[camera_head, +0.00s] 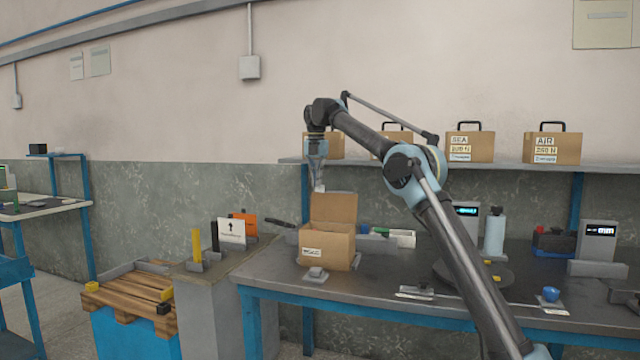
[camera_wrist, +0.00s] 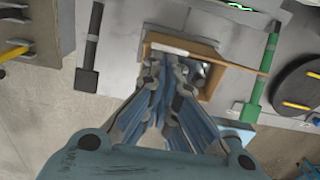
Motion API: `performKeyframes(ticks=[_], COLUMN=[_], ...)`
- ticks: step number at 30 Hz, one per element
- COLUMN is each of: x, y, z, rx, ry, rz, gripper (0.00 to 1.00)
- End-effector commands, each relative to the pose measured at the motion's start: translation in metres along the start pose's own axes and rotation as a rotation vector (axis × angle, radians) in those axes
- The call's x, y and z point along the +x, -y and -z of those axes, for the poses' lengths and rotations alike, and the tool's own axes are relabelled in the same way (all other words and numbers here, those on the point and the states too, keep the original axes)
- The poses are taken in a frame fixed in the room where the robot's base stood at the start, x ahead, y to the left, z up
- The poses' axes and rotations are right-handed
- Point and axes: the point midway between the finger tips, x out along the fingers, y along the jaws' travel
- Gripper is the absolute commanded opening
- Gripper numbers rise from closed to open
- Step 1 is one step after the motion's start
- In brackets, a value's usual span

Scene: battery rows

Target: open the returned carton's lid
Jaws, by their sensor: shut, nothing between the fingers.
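The returned carton (camera_head: 340,252) is a small brown box with a white label, standing on the dark workbench. Its lid (camera_head: 334,208) stands up from the back edge, so the carton is open. My gripper (camera_head: 319,187) is shut and empty, just above the top edge of the raised lid; I cannot tell if it touches. In the wrist view my gripper (camera_wrist: 166,66) has its fingers together over the carton (camera_wrist: 213,88), whose inside partly shows at right with something pale in it. The fingers hide much of the carton there.
A grey fixture (camera_head: 316,274) sits in front of the carton. Several handled cartons, one marked AIR (camera_head: 553,148), stand on the shelf (camera_head: 600,167) behind. A scale display (camera_head: 597,240) and a bottle (camera_head: 494,233) are at right. An upright orange card (camera_head: 246,222) is at left.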

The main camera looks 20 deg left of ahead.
Motion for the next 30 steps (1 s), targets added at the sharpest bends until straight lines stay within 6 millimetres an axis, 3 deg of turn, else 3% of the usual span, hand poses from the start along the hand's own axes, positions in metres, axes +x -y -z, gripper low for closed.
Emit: performKeyframes(ticks=[16, 30], x=[-0.002, -0.017], y=[0.013, 0.014], z=[-0.009, -0.009], rx=[0.015, 0.016], ry=[0.000, 0.000], rz=[0.000, 0.000], gripper=[0.00, 0.00])
